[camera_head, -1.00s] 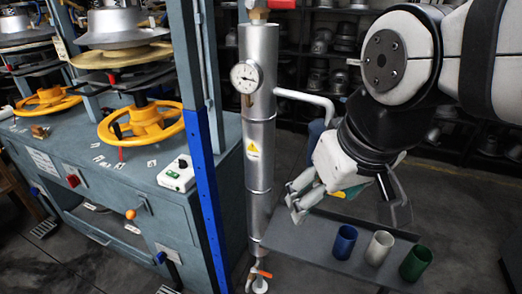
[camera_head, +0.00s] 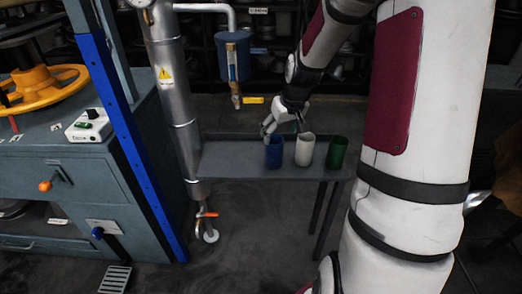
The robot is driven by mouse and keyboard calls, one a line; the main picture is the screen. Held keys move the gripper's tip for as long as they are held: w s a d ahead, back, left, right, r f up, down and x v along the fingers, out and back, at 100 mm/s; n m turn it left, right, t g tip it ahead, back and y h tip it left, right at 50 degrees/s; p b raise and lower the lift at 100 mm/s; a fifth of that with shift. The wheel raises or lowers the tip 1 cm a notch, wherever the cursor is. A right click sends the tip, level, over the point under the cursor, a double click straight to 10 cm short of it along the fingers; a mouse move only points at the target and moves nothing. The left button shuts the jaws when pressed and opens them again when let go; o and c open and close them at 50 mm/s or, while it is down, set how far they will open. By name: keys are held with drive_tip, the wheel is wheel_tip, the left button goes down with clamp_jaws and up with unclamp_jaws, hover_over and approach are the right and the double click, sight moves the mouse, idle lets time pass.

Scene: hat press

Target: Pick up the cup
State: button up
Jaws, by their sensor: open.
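Three cups stand upright in a row on a grey side table (camera_head: 225,158): a blue cup (camera_head: 273,154), a white cup (camera_head: 305,150) and a green cup (camera_head: 337,152). My gripper (camera_head: 283,128) is open, pointing down by the blue and white cups. One finger shows at the blue cup's rim and the other close to the white cup's rim. I cannot tell whether either finger touches a cup or reaches inside one.
A silver vertical pipe (camera_head: 172,85) stands at the table's left end. A blue post (camera_head: 115,120) and a teal press bench (camera_head: 100,185) are further left. A blue canister (camera_head: 233,60) hangs behind the table. The table's left part is bare.

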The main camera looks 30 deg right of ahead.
sight(278, 147)
drive_tip(key=x, duration=0.3)
drive_tip(key=b+x, duration=0.1)
drive_tip(key=x, duration=0.2)
drive_tip(key=d+b+x, duration=0.1)
drive_tip(key=x, duration=0.1)
drive_tip(key=shift+s+f, duration=0.25)
drive_tip(key=shift+f, duration=0.25)
drive_tip(key=shift+w+b+x, duration=0.15)
drive_tip(key=shift+b+x, duration=0.3)
drive_tip(key=shift+x, duration=1.1)
drive_tip(key=shift+w+b+x, duration=0.2)
drive_tip(key=shift+b+x, duration=0.2)
drive_tip(key=shift+x, duration=1.2)
drive_tip(key=shift+s+d+r, duration=0.1)
drive_tip(key=shift+r, duration=0.15)
drive_tip(key=c, duration=1.3)
